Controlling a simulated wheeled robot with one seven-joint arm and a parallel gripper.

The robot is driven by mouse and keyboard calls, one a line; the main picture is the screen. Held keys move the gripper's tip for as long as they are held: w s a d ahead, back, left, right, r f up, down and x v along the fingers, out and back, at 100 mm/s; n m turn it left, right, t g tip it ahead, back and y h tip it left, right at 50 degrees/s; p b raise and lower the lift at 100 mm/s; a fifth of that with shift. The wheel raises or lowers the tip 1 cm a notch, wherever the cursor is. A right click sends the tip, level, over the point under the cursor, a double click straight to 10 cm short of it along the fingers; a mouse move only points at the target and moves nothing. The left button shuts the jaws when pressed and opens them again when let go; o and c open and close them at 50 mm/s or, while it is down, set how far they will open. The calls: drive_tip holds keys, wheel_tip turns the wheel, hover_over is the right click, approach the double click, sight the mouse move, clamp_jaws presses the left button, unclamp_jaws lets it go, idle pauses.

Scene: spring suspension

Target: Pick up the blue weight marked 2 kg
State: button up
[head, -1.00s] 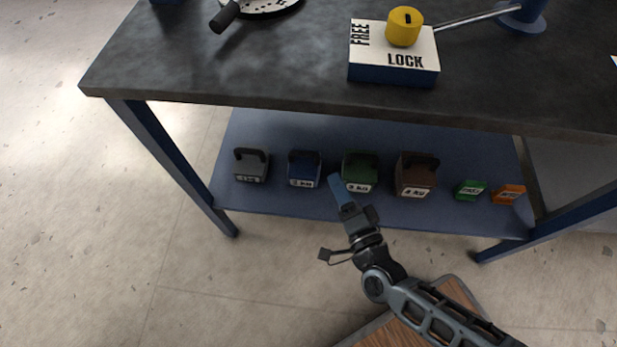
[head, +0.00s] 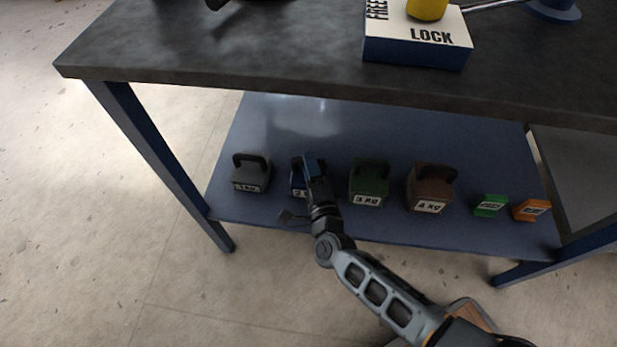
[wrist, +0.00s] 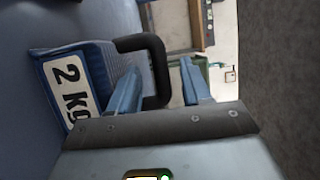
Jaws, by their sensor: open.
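The blue weight (head: 297,181) stands on the lower shelf, between the grey 1 kg weight and the green 3 kg weight. In the head view my gripper (head: 314,163) covers much of it. In the wrist view the blue weight (wrist: 85,80) shows its white "2 KG" label and its dark handle (wrist: 157,70). My gripper (wrist: 165,80) is open, with its two blue fingers apart. The handle's bar appears between or just beyond the fingers; I cannot tell if a finger touches it.
The grey weight (head: 251,173), green weight (head: 369,183) and brown weight (head: 430,188) stand in a row on the blue shelf (head: 300,125). Small green (head: 491,205) and orange (head: 531,210) blocks lie at right. The dark tabletop (head: 250,50) overhangs above; a table leg (head: 150,150) stands at left.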

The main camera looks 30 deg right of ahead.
drive_tip(key=shift+w+d, duration=0.1)
drive_tip(key=shift+w, duration=0.25)
drive_tip(key=shift+c, duration=0.2)
clamp_jaws()
idle(1.0)
drive_tip(key=shift+r, duration=0.25)
